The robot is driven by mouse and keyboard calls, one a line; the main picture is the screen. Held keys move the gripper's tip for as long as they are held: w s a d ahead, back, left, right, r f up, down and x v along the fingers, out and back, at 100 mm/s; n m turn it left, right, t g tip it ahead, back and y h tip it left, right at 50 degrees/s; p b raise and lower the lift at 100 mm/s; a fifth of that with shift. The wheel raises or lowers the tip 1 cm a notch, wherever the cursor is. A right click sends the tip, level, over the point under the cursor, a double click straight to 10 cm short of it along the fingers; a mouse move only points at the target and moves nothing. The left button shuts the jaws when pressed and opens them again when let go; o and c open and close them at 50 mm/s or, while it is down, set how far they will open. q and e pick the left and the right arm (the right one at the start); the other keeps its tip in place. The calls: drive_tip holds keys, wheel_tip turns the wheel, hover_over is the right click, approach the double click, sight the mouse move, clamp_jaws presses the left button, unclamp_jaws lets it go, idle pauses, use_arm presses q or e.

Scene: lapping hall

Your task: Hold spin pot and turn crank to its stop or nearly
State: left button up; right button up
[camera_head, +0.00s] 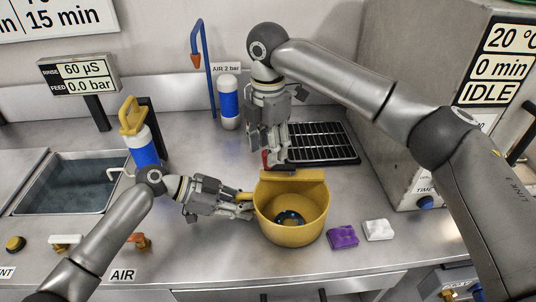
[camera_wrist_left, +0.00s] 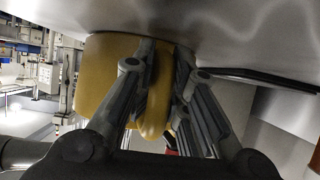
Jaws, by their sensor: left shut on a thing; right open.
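The yellow spin pot (camera_head: 275,226) stands upright on the steel counter, with a dark round part inside its bottom and a yellow block across its far rim. My left gripper (camera_head: 246,205) is shut on the pot's yellow side handle. The left wrist view shows this handle (camera_wrist_left: 154,112) between the fingers, with the pot wall (camera_wrist_left: 100,70) behind. A red crank part (camera_head: 265,160) shows at the far side of the pot. My right gripper (camera_head: 278,160) points down there, open, its fingertips close to the crank. Whether they touch it is unclear; most of the crank is hidden.
A purple block (camera_head: 342,237) and a white block (camera_head: 379,230) lie right of the pot. A black rack (camera_head: 318,143) is behind. A sink (camera_head: 72,182) and a blue-white bottle (camera_head: 143,147) are left. A grey machine (camera_head: 430,90) stands right.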

drive_tip(key=shift+f, duration=1.5)
drive_tip(key=shift+c, duration=0.4)
clamp_jaws()
